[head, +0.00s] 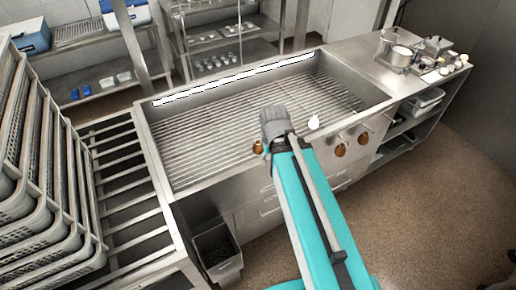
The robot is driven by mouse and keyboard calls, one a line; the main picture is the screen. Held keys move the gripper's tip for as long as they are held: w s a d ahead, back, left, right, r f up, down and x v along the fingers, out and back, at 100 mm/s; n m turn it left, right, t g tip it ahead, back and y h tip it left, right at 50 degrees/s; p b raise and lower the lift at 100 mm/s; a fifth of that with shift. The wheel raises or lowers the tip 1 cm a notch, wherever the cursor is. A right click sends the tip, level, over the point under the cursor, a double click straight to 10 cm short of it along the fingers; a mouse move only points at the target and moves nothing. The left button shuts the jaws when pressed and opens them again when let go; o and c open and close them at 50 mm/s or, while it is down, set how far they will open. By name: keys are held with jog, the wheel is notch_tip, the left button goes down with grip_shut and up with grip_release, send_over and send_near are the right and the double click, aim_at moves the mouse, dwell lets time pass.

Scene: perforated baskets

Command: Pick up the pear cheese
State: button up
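A small white pear-shaped piece, which looks like a pear cheese (313,122), shows at the near side of the steel basin (155,135), just right of my arm. Two brown rounded pieces (340,150) (363,138) hang at the basin's front right. Another brown piece (258,147) shows just left of my arm. I cannot tell which of these the task names. My teal arm reaches up to the basin's front edge and ends in a grey joint. The gripper fingers do not show; they are hidden beyond the arm.
Perforated baskets (60,190) are stacked at the left beside a slatted steel rack (130,190). A steel counter (365,55) with pots and small items stands at the right. The slatted basin floor looks mostly clear.

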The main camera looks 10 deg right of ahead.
jog(key=shift+o, duration=0.3)
jog(key=shift+o, duration=1.2)
jog(key=shift+w+d, duration=0.1)
jog(key=shift+o, duration=0.7)
jog(key=shift+w+f, duration=0.15)
jog(key=shift+w, duration=0.1)
jog(key=w+f+n+b, duration=0.1)
jog(key=w+f+b, duration=0.1)
jog(key=w, duration=0.7)
jog(key=w+d+f+n+b, duration=0.1)
jog(key=w+f+b, duration=0.2)
jog(key=w, duration=0.7)
jog(key=w+f+n+b, duration=0.1)
jog(key=w+f+b, duration=0.2)
jog(key=w, duration=0.6)
jog(key=shift+w+d+f+b, duration=0.15)
jog(key=shift+w+d+b, duration=0.05)
jog(key=shift+d+b, duration=0.1)
jog(key=shift+f, duration=0.15)
jog(key=b, duration=0.9)
send_over(258, 142)
notch_tip(258, 142, down, 8)
jog(key=shift+w+d+f, duration=0.1)
jog(key=shift+f, duration=0.1)
jog(key=shift+f+b, duration=2.4)
jog(key=shift+f, duration=0.2)
jog(key=shift+c, duration=0.2)
